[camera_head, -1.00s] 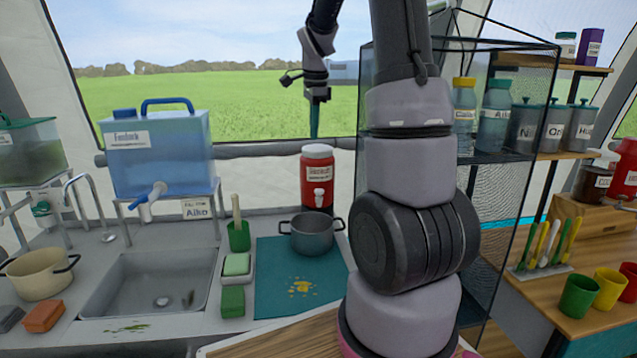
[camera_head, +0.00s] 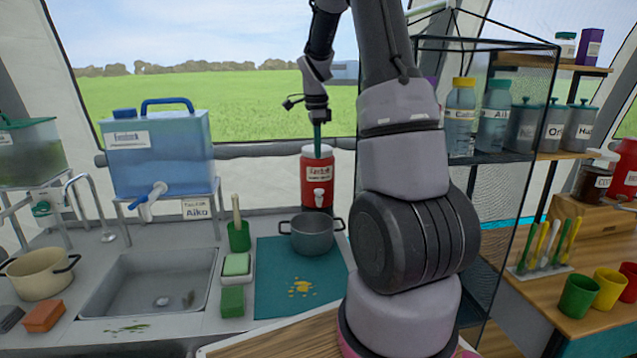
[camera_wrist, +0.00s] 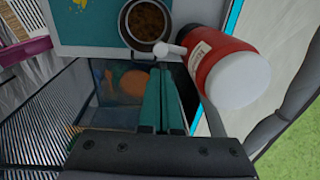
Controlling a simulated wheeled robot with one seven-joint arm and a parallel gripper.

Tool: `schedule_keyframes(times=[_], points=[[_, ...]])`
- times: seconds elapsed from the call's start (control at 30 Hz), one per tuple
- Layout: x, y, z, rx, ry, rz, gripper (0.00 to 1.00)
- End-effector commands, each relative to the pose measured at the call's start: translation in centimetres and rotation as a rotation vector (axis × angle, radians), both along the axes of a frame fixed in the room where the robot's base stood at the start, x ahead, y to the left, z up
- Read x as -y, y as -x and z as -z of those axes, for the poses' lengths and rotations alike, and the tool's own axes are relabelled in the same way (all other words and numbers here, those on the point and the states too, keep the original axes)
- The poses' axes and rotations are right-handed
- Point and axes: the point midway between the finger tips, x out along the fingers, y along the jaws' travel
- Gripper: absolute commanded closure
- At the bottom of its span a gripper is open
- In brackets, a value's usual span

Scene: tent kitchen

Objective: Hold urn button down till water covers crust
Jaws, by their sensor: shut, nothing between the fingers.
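The red urn (camera_head: 317,182) with a white lid and white tap stands at the back of the counter. It also shows in the wrist view (camera_wrist: 215,65), tap (camera_wrist: 172,51) pointing left. A grey two-handled pot (camera_head: 312,236) stands in front of it on the teal mat. In the wrist view the pot (camera_wrist: 130,38) holds something brown; I cannot make out water. My gripper (camera_head: 317,153) is shut and empty, its teal fingers pointing down and overlapping the urn's lid in the head view. In the wrist view its fingertips (camera_wrist: 161,68) appear close to the tap; contact cannot be told.
The teal mat (camera_head: 270,258) has yellow bits on it. A blue water tank (camera_head: 160,160) and the sink (camera_head: 150,282) are to the left. A black mesh shelf (camera_head: 500,215) stands to the right, behind my arm.

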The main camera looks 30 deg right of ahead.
Motion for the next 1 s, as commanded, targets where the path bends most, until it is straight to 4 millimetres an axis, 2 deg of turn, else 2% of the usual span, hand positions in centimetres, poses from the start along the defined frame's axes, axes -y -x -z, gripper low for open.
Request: schedule_keyframes(times=[0.1, 0.3, 0.5, 0.7, 1.0], points=[[0.2, 0.0, 2.8, -0.006, -0.001, 0.001, 1.00], [0.5, -0.3, 7.0, -0.005, 0.000, 0.001, 1.00], [0.6, -0.6, 9.8, -0.002, -0.001, 0.000, 1.00], [0.7, -0.7, 10.8, 0.000, 0.000, 0.000, 1.00], [0.6, -0.7, 10.9, 0.000, 0.000, 0.000, 1.00]])
